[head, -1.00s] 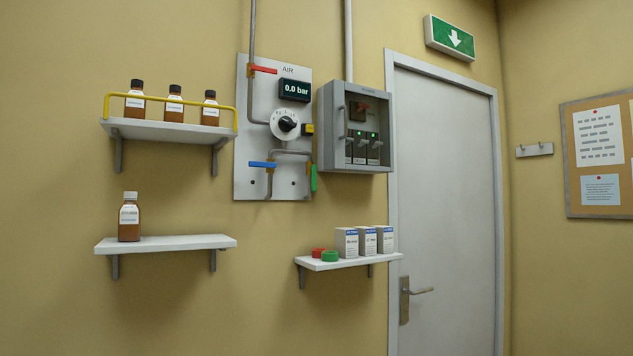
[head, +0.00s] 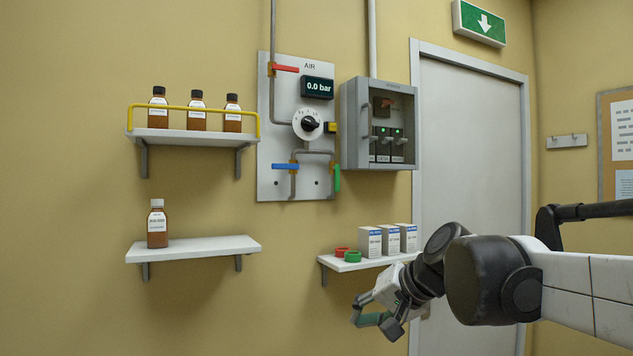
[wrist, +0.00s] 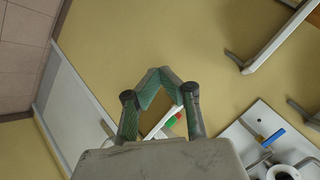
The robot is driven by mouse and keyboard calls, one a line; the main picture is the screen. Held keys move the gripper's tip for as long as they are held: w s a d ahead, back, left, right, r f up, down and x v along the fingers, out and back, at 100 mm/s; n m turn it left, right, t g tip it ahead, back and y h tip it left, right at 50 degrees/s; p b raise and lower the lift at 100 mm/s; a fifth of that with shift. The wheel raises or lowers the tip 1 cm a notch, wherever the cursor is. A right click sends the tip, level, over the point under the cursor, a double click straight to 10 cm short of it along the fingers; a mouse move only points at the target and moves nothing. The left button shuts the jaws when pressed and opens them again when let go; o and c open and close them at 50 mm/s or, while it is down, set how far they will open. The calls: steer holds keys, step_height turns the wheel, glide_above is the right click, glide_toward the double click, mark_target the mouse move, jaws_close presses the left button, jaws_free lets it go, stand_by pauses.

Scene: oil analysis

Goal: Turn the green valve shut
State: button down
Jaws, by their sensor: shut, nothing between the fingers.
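The green valve handle (head: 337,178) hangs vertically at the lower right of the grey AIR panel (head: 268,120) in the head view. A blue handle (head: 286,166) lies level to its left, and a red handle (head: 285,68) lies level at the top of the panel. The display (head: 317,88) reads 0.0 bar. My gripper (head: 364,320) is low in front of the wall, below the small shelf and well apart from the green valve. In the wrist view, its fingers (wrist: 166,88) are shut and empty. Part of the panel shows at the lower right there.
A grey switch box (head: 379,124) sits right of the green valve. Below it, a small shelf (head: 345,266) holds white boxes (head: 390,240), a red cap (head: 342,252) and a green cap (head: 352,257). Bottles stand on two left shelves (head: 195,250). A door (head: 468,150) is at right.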

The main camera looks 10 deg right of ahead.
mark_target(336, 178)
steer(key=w+d+r+m+t+y+p, duration=0.1)
steer(key=w+d+r+m+p, duration=0.1)
steer(key=w+r, duration=0.6)
steer(key=w+d+r+m+t+y+p, duration=0.1)
steer(key=w+d+r+t+y+p, duration=0.15)
steer(key=w+r, duration=0.6)
steer(key=w+d+r+m+t+p, duration=0.1)
steer(key=w+d+r, duration=0.3)
steer(key=w, duration=0.4)
steer(key=w+d+r+m+t+p, duration=0.2)
steer(key=w+d+r+m+p, duration=0.1)
steer(key=w+d, duration=0.3)
steer(key=w+y, duration=0.1)
steer(key=w, duration=0.1)
steer(key=shift+w+d+r+p, duration=0.35)
steer(key=shift+w+d+r, duration=0.05)
steer(key=shift+w, duration=0.1)
steer(key=w+a+p, duration=0.3)
steer(key=w+a, duration=0.3)
steer(key=a, duration=0.3)
steer(key=shift+w+a, duration=0.15)
steer(key=shift+w, duration=0.25)
